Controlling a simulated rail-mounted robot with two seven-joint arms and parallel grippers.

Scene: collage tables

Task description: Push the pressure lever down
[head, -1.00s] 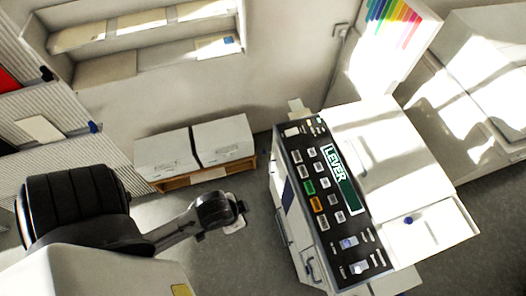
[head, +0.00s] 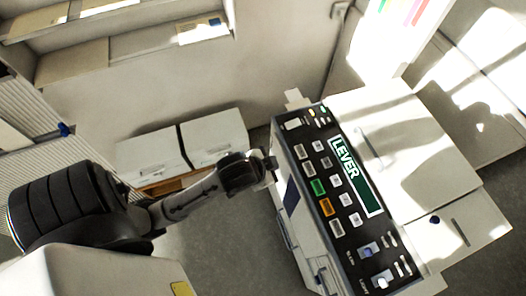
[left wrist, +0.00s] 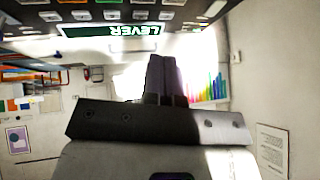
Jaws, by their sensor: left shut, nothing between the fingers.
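The machine's black control panel (head: 335,205) has a lit green display (head: 358,177) reading LEVER, with rows of white, green and orange buttons. A blue-topped knob (head: 367,250) and a white knob (head: 382,281) sit at its near end. A pale tab (head: 293,98) sticks out at its far end; I cannot tell which part is the pressure lever. My left gripper (head: 271,166) is at the panel's left edge; contact cannot be told. In the left wrist view its dark fingers (left wrist: 163,78) are together and empty, and the panel (left wrist: 110,14) shows upside down. My right gripper is out of view.
White boxes (head: 182,145) on a wooden pallet stand against the wall behind my left arm. Shelves (head: 130,40) are at the upper left. The machine's white lid (head: 410,140) lies right of the panel. Grey floor (head: 225,240) is open left of the machine.

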